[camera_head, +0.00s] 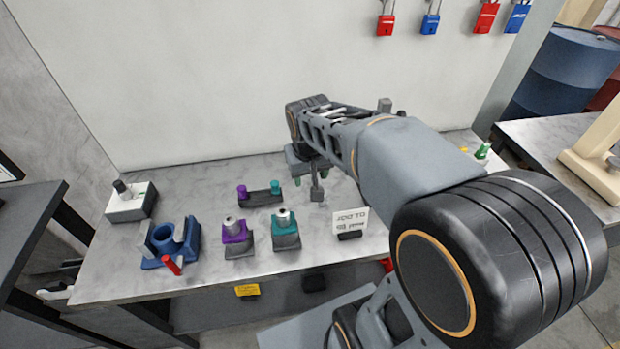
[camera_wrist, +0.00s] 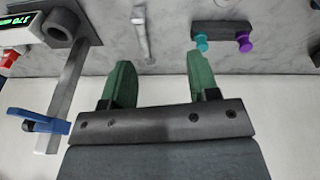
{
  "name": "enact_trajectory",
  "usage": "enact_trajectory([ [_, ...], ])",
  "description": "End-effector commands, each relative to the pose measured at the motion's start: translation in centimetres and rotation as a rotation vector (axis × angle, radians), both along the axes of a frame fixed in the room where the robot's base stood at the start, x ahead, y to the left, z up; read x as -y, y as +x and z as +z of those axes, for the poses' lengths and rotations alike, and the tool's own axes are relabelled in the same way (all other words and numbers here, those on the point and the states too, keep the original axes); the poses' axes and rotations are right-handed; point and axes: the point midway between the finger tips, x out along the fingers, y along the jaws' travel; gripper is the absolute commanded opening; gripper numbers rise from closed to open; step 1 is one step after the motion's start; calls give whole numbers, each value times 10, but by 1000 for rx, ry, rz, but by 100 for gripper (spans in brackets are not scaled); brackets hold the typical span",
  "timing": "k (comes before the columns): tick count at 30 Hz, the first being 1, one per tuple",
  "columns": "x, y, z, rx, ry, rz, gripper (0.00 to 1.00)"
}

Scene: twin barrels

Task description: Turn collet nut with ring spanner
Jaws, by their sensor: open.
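My gripper (camera_wrist: 152,88) is open and empty, with green fingers spread apart above the table. In the head view, my gripper (camera_head: 305,170) is partly hidden by my arm. A slim grey metal tool (camera_wrist: 142,32), perhaps the ring spanner, lies beyond and between the fingertips in the wrist view, apart from them. A similar grey piece (camera_head: 316,187) shows below my gripper in the head view. A purple holder (camera_head: 234,232) and a teal holder (camera_head: 285,228) carry silvery round tops at the table front. I cannot tell which part is the collet nut.
A dark rack (camera_head: 262,198) with purple and teal knobs stands left of my gripper. A blue fixture (camera_head: 182,252) with a red handle, a pale box (camera_head: 130,206) and a small sign (camera_head: 350,220) share the table. A grey post with a ring (camera_wrist: 66,85) stands left in the wrist view.

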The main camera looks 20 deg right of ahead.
Motion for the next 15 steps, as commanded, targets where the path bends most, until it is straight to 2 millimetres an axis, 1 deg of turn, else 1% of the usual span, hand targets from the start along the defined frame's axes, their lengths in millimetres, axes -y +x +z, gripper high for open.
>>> enact_trajectory([
  [1, 7, 21, 0, -34, -12, -18, 55],
  [3, 14, 46, -5, -72, -29, -41, 55],
  [6, 24, 77, -16, -119, -53, -70, 55],
  [9, 33, 101, -28, -155, -72, -94, 55],
  [12, 41, 118, -40, -182, -88, -114, 55],
  [15, 46, 129, -50, -200, -98, -126, 55],
])
